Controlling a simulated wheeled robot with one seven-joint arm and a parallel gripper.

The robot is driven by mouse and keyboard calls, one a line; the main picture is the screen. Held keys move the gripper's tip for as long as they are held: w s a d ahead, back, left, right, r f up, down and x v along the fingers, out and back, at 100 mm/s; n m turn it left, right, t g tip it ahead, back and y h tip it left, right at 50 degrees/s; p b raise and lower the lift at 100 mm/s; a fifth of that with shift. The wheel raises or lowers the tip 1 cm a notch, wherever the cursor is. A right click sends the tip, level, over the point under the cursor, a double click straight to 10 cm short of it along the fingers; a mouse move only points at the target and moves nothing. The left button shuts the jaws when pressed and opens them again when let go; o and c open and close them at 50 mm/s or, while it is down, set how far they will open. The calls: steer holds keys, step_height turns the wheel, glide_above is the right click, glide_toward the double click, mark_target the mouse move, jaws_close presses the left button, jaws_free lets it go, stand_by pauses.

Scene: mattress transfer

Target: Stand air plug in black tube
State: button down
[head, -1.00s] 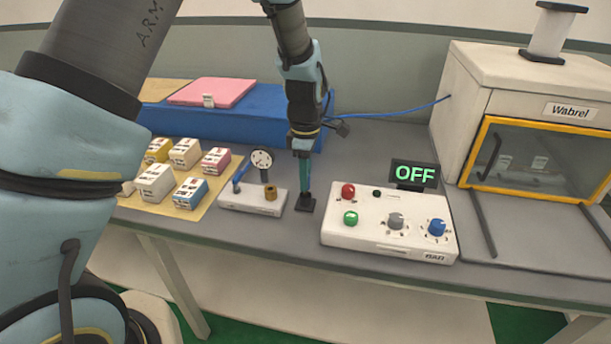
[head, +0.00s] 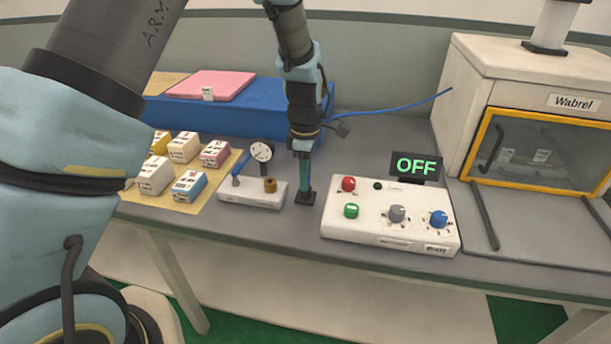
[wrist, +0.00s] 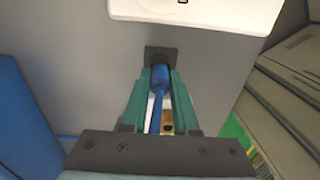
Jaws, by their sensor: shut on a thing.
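The black tube (head: 306,199) stands on a square black base on the grey table, between the gauge block and the control box. It also shows in the wrist view (wrist: 175,53). My gripper (wrist: 160,76) points down at it, its green fingers shut on the blue air plug (wrist: 160,84). In the head view my gripper (head: 305,187) is directly over the tube and the fingers hide the plug.
A white block (head: 252,192) with a gauge and brass fitting stands close on the left. A control box (head: 390,232) with knobs stands close on the right; its display (head: 416,167) reads OFF. Several small boxes (head: 156,174) stand further left. A cabinet (head: 470,100) stands right.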

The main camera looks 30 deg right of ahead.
steer(key=c, duration=0.6)
jaws_free()
step_height(320, 180, up, 11)
steer(key=b, duration=0.2)
steer(key=shift+f+b, duration=0.1)
steer(key=shift+b, duration=0.25)
steer(key=w+a+m, duration=0.2)
steer(key=w+a, duration=0.3)
steer(key=a, duration=0.6)
steer(key=s+a+m, duration=0.2)
steer(key=a+m, duration=0.2)
steer(key=a, duration=0.9)
steer(key=s+a+f+m+t, duration=0.1)
steer(key=a+m, duration=0.3)
steer(key=a, duration=0.9)
steer(key=shift+s+a+m+t, duration=0.3)
steer(key=shift+s+a, duration=0.1)
steer(key=shift+s, duration=0.45)
